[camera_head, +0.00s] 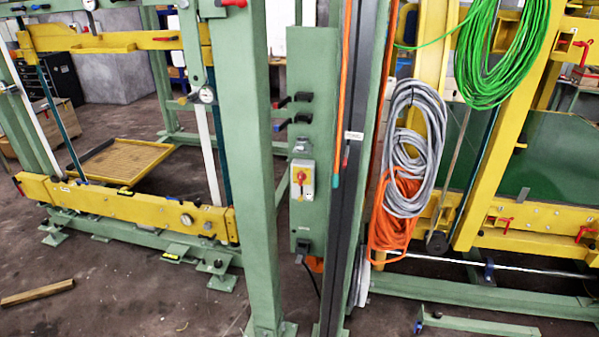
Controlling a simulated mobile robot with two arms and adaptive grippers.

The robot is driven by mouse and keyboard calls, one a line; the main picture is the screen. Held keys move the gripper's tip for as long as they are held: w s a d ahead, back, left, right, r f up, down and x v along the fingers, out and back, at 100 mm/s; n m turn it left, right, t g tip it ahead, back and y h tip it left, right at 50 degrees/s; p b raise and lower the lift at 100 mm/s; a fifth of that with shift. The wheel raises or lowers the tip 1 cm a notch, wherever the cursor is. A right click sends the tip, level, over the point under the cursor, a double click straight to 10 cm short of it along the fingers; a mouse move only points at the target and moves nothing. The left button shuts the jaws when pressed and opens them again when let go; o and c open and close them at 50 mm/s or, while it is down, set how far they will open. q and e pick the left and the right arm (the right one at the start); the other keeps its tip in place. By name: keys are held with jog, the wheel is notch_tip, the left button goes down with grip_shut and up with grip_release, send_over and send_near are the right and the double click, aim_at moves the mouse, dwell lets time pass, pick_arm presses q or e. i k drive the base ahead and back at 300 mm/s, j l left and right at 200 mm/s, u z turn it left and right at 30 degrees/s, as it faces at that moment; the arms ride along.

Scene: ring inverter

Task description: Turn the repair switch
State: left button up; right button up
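The switch (301,177) is a red rotary knob on a yellow plate, set in a small light-grey box. The box (307,194) is mounted on a tall green panel (315,75) near the middle of the view. The switch faces me and nothing covers it. The exact angle of the knob is too small to tell. Neither of my grippers shows in the head view.
A green post (242,150) stands just left of the panel. Grey cable coils (415,150), orange cable (392,225) and green cable (500,60) hang at the right. A wooden beam (37,293) lies on the floor at lower left. Yellow-green frames stand on both sides.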

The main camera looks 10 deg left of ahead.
aim_at(301, 176)
jog(key=i+j, duration=0.1)
jog(key=i, duration=0.25)
jog(key=i+j, duration=0.1)
jog(key=i, duration=0.25)
jog(key=i+j+u, duration=0.1)
jog(key=i+j, duration=0.15)
jog(key=i, duration=0.2)
jog(key=i+j+u, duration=0.1)
jog(key=i+j, duration=0.15)
jog(key=i, duration=0.2)
jog(key=j, duration=0.8)
jog(key=k+j+u, duration=0.1)
jog(key=k+j, duration=0.15)
